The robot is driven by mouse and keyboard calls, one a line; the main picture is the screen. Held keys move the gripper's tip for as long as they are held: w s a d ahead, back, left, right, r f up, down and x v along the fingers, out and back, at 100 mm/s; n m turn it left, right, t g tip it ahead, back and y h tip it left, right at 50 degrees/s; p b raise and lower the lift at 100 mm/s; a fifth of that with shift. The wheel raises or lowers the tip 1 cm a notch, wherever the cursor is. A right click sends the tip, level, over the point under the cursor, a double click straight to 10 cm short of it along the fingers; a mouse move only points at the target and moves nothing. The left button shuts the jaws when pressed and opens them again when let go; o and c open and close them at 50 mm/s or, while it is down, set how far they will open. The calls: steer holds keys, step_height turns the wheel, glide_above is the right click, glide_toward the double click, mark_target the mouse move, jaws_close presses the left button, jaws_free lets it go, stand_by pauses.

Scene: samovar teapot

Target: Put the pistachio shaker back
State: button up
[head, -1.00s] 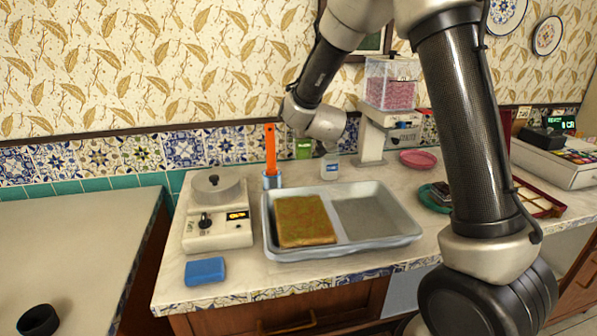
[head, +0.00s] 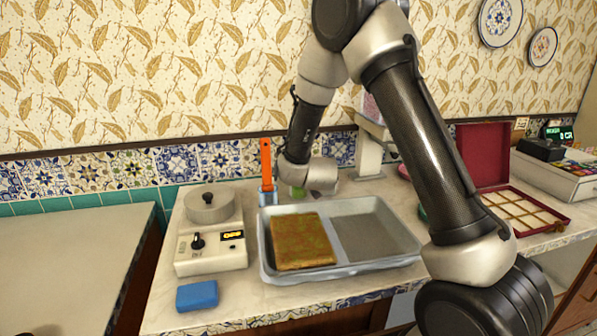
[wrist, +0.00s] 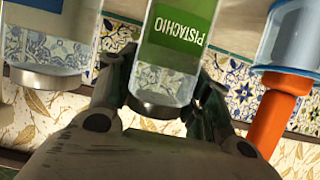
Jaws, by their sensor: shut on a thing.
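The pistachio shaker (wrist: 172,48) is a clear shaker with a green PISTACHIO label, seen upside down in the wrist view. My gripper (wrist: 162,92) is shut on it, with a finger on each side. In the head view only a bit of green (head: 298,192) shows below my wrist, at the back of the counter by the tiled wall. My wrist hides the fingers there. I cannot tell whether the shaker's base touches the counter.
A second shaker with a blue label (wrist: 42,58) stands close by in the wrist view. An orange-handled tool (head: 266,160) stands in a blue holder on the other side. A grey tray (head: 345,268) with a brown-green slab (head: 302,242) lies in front, beside a white hotplate (head: 208,250).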

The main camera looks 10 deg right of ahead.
steer(key=o, duration=1.2)
steer(key=shift+f, duration=0.1)
steer(key=shift+c, duration=0.2)
steer(key=shift+r, duration=0.2)
steer(key=s+d+r+g+y, duration=0.1)
steer(key=s+d+r+g, duration=0.15)
steer(key=s+r, duration=0.6)
steer(key=s+d+r+g+y, duration=0.1)
steer(key=s+d+r+g, duration=0.3)
steer(key=s, duration=0.8)
steer(key=s+d+r+g+h, duration=0.1)
steer(key=s+d, duration=0.3)
steer(key=s, duration=0.7)
steer(key=s+d+r+g+h, duration=0.1)
steer(key=s+d+r, duration=0.2)
steer(key=s, duration=0.9)
steer(key=shift+s+d+r+g, duration=0.2)
steer(key=shift+s+d+g, duration=0.15)
steer(key=shift+d, duration=0.35)
